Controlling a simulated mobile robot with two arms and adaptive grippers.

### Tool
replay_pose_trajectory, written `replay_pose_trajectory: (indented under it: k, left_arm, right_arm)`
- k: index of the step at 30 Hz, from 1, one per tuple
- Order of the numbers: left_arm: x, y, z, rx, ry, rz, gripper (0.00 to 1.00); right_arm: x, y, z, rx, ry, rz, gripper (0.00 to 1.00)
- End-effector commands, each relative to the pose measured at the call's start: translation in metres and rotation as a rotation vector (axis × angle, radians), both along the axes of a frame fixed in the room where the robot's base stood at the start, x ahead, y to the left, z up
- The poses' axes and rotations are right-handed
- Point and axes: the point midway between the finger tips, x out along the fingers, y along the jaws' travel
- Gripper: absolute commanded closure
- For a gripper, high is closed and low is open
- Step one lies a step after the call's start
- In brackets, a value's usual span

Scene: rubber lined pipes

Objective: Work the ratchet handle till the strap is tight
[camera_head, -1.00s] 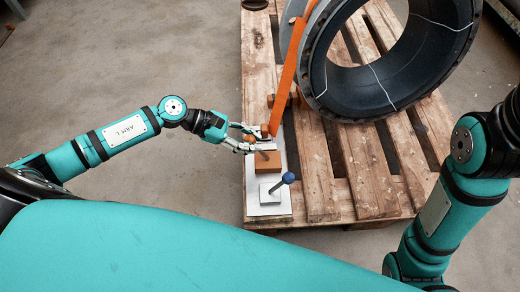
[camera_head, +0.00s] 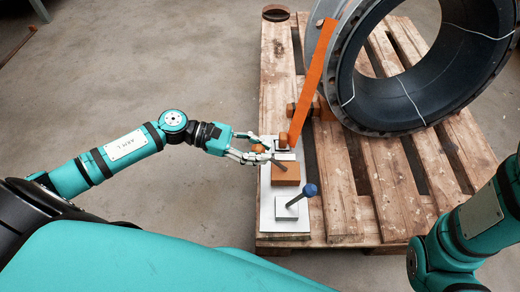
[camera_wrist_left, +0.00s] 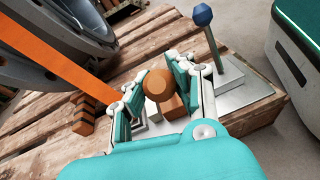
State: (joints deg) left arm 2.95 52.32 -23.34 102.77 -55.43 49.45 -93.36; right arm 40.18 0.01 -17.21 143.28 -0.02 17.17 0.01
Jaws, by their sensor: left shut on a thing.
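The ratchet handle has a round orange knob (camera_head: 257,148), also seen in the left wrist view (camera_wrist_left: 158,85). My left gripper (camera_head: 260,153) is shut on this knob, with a finger pad on each side. In the left wrist view the gripper (camera_wrist_left: 158,88) hides most of the handle's rod and the ratchet. The orange strap (camera_head: 315,85) runs as a straight band from beside the ratchet up to the large pipe; it also crosses the left wrist view (camera_wrist_left: 55,55). I cannot tell how tight it is. My right gripper is out of view.
A black rubber-lined pipe (camera_head: 362,102) lies on the wooden pallet (camera_head: 345,195). An orange block (camera_head: 286,175) and a blue-knobbed lever (camera_head: 310,190) stand on the pale plate (camera_head: 284,226), close to my left gripper. Open floor lies left of the pallet.

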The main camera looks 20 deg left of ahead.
Motion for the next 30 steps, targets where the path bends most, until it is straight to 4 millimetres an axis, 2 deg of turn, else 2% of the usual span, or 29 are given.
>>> replay_pose_trajectory:
  k: [1,2,9,16,20,23,30]
  left_arm:
    - [0.002,0.001,0.003,-0.001,-0.005,0.003,1.00]
    - [0.002,0.001,0.003,-0.001,-0.005,0.003,0.78]
    - [0.001,0.001,0.002,-0.001,-0.003,0.001,0.49]
    - [0.001,0.001,0.001,0.000,-0.001,0.001,0.49]
    - [-0.001,0.008,0.002,0.001,0.000,0.002,0.49]
    - [-0.006,0.022,0.006,0.003,0.002,0.003,0.49]
    - [-0.020,0.070,0.019,0.003,0.002,0.003,0.49]
  right_arm:
    - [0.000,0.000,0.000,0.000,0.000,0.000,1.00]
    - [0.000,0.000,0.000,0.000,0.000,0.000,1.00]
    - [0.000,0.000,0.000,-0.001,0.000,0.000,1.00]
    - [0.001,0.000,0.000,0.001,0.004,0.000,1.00]
    - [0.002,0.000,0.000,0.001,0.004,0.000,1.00]
    - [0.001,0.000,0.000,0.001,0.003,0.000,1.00]
    - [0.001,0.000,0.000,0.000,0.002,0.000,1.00]
